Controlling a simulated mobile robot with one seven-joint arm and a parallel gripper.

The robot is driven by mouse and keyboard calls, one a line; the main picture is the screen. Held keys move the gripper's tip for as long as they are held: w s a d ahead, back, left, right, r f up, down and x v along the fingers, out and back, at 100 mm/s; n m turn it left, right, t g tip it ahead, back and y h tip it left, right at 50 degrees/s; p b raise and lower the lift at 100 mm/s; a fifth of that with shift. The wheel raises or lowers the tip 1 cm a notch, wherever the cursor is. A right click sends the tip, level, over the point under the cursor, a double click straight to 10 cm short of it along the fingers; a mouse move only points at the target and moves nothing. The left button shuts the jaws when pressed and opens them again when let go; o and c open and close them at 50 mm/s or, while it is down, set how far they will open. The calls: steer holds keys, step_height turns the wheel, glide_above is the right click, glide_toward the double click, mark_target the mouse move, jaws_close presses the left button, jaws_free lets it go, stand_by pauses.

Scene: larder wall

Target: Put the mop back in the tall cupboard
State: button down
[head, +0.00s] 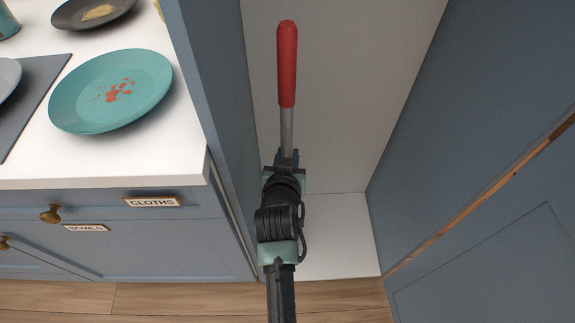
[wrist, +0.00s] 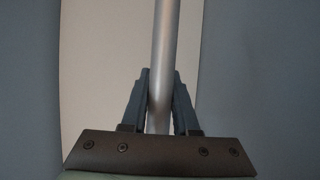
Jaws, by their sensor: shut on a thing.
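The mop's red grip (head: 287,65) and grey metal handle (head: 287,130) stand roughly upright in the head view, inside the opening of the tall cupboard (head: 335,90). My gripper (head: 286,158) is shut on the handle below the red grip. The wrist view shows the handle (wrist: 164,60) between both fingers of my gripper (wrist: 160,92). The mop's head and lower handle are hidden behind my arm or out of view. The cupboard's white floor (head: 335,235) shows to the right of my arm.
A blue cupboard side panel (head: 205,80) stands close on the left, and a blue door or panel (head: 480,240) on the right. The white counter (head: 110,158) at left holds a teal plate (head: 70,95) with red scraps. Drawers below are labelled CLOTHS (head: 153,201) and BOWLS.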

steer(key=shift+f+b, duration=0.3)
steer(key=shift+f, duration=1)
steer(key=c, duration=0.7)
jaws_free()
steer(key=shift+f, duration=0.15)
steer(key=p+v, duration=0.3)
steer(key=v, duration=0.9)
steer(key=shift+r, duration=0.2)
